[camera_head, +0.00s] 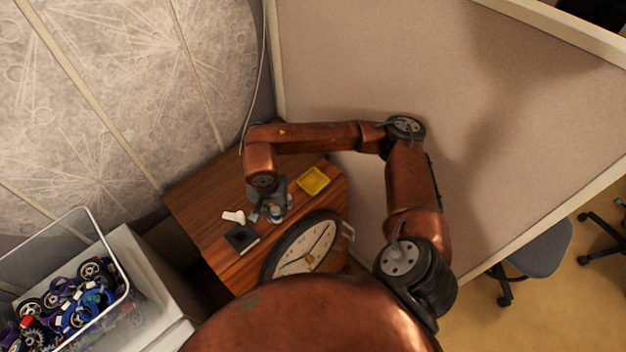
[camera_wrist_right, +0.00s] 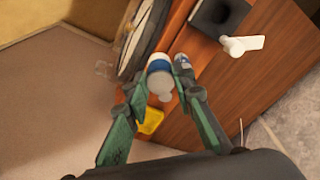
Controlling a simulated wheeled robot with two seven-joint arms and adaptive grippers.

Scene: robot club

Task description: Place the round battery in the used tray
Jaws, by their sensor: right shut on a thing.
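My right gripper (camera_wrist_right: 160,88) is over the wooden table, and it also shows in the head view (camera_head: 270,207). It is shut on a small round white and blue thing (camera_wrist_right: 158,68), which I take to be the round battery; it also shows small in the head view (camera_head: 276,214). A yellow tray (camera_head: 314,180) and a black square tray (camera_head: 241,238) lie on the table; no label reads on either. They also show in the wrist view, yellow (camera_wrist_right: 150,120) and black (camera_wrist_right: 218,14). My left gripper is not in view.
A white object (camera_head: 233,216) lies beside the black tray. A large round clock (camera_head: 305,252) stands at the table's near edge. The wooden table (camera_head: 200,192) is bare at its far left. A partition wall (camera_head: 340,80) rises behind; a crate of parts (camera_head: 127,282) stands at lower left.

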